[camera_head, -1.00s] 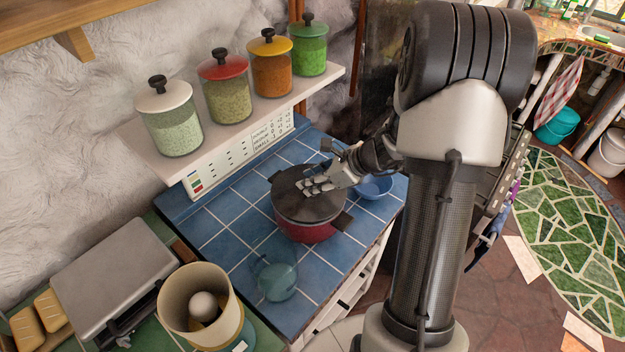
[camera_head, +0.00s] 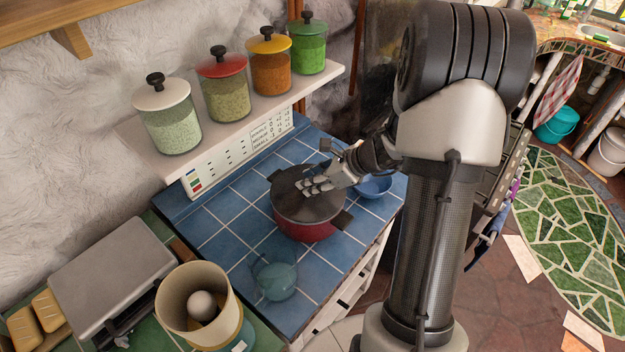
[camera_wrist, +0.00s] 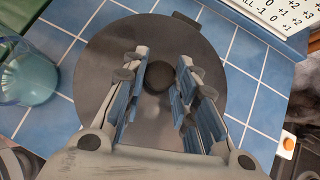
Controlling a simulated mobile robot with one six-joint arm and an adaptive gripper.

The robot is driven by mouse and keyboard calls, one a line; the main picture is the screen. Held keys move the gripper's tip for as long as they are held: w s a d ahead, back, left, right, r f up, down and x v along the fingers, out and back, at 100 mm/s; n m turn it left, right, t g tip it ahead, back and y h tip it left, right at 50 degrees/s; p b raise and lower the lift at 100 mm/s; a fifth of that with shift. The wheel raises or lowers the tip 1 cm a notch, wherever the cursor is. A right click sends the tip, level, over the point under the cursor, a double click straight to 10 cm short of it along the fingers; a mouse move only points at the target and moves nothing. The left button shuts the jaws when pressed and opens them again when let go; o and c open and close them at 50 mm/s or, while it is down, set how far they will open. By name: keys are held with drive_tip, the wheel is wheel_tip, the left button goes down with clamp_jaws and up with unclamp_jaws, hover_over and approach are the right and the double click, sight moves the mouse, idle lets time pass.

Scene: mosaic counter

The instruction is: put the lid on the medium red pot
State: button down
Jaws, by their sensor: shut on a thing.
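The medium red pot (camera_head: 300,230) stands on the blue tiled counter, with dark handles at its left and right. The dark grey round lid (camera_head: 318,208) lies level over the pot's mouth and appears to rest on its rim; any small gap cannot be told. My gripper (camera_head: 305,188) is above the lid, shut on its knob. In the wrist view the lid (camera_wrist: 110,60) fills the middle, and its dark round knob (camera_wrist: 158,77) sits between my fingertips. The lid hides the pot's inside and most of its body there.
A clear blue glass vessel (camera_head: 275,278) stands front-left of the pot, and a blue bowl (camera_head: 374,187) behind right. A shelf (camera_head: 165,158) with several lidded jars runs along the wall. A cream canister (camera_head: 190,300) stands at front left. Blue tiles left of the pot are clear.

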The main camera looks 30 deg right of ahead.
drive_tip(key=shift+f, duration=0.2)
idle(0.5)
drive_tip(key=c, duration=1.2)
unclamp_jaws()
drive_tip(key=shift+o, duration=0.5)
drive_tip(key=o, duration=0.4)
drive_tip(key=shift+r+p, duration=2.85)
drive_tip(key=shift+r, duration=0.7)
